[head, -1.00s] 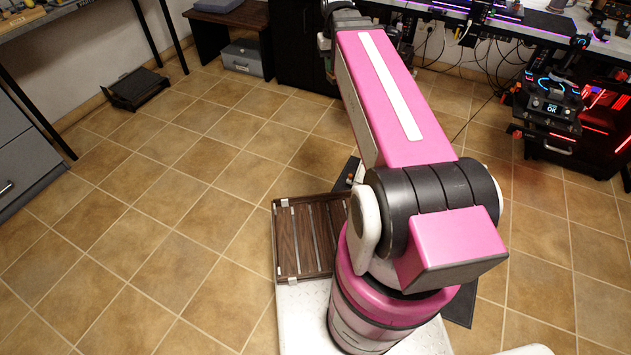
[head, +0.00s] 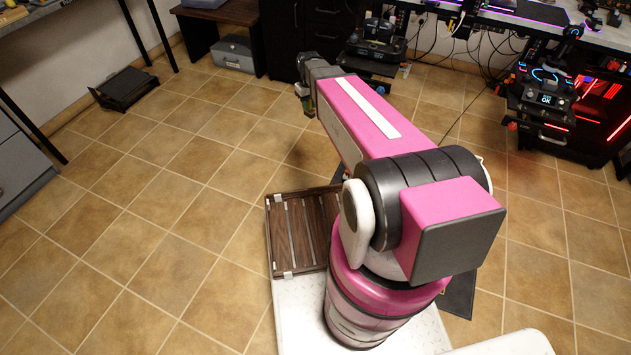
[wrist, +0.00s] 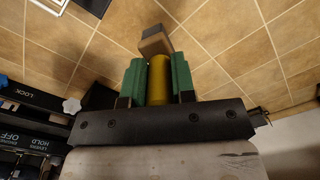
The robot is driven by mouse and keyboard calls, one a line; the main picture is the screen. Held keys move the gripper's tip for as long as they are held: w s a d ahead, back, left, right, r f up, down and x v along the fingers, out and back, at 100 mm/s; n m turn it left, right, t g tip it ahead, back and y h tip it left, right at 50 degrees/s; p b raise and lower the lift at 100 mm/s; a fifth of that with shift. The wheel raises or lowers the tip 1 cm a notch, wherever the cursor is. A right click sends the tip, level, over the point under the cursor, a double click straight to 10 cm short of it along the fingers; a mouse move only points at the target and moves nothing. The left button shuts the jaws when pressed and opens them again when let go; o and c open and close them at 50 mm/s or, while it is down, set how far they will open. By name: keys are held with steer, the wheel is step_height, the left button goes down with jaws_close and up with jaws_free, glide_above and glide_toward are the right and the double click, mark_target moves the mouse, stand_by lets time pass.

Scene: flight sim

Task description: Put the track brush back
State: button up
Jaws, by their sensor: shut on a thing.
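The track brush (wrist: 158,82) shows in the wrist view as a yellow cylindrical handle with a brown block at its far end. My gripper (wrist: 158,66) is shut on the yellow handle, with one green finger on each side. The brown block sticks out beyond the fingertips, with floor tiles behind it. In the head view my gripper (head: 306,98) is at the far end of my pink arm, above the open floor. The brush is too small and too covered to make out clearly there.
A dark slatted wooden tray (head: 268,238) sits beside my arm's base and looks empty. A desk with lit equipment (head: 545,95) stands at the right. A dark cabinet (head: 285,40) and low table (head: 215,14) stand behind.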

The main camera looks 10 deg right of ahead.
steer(key=s+a+f+n, duration=0.2)
steer(key=f, duration=1.7)
steer(key=s+a+f+n, duration=0.1)
steer(key=s+f+n, duration=0.1)
steer(key=f, duration=1.7)
steer(key=shift+w+d+f, duration=1.1)
steer(key=shift+w+f, duration=0.45)
steer(key=shift+f, duration=0.3)
steer(key=shift+w+d+f, duration=1.05)
steer(key=shift+w+f, duration=0.45)
steer(key=shift+f, duration=0.3)
steer(key=shift+w+d+f, duration=1.1)
steer(key=shift+w+f, duration=0.45)
steer(key=shift+f, duration=0.3)
steer(key=shift+f, duration=0.1)
steer(key=o, duration=0.9)
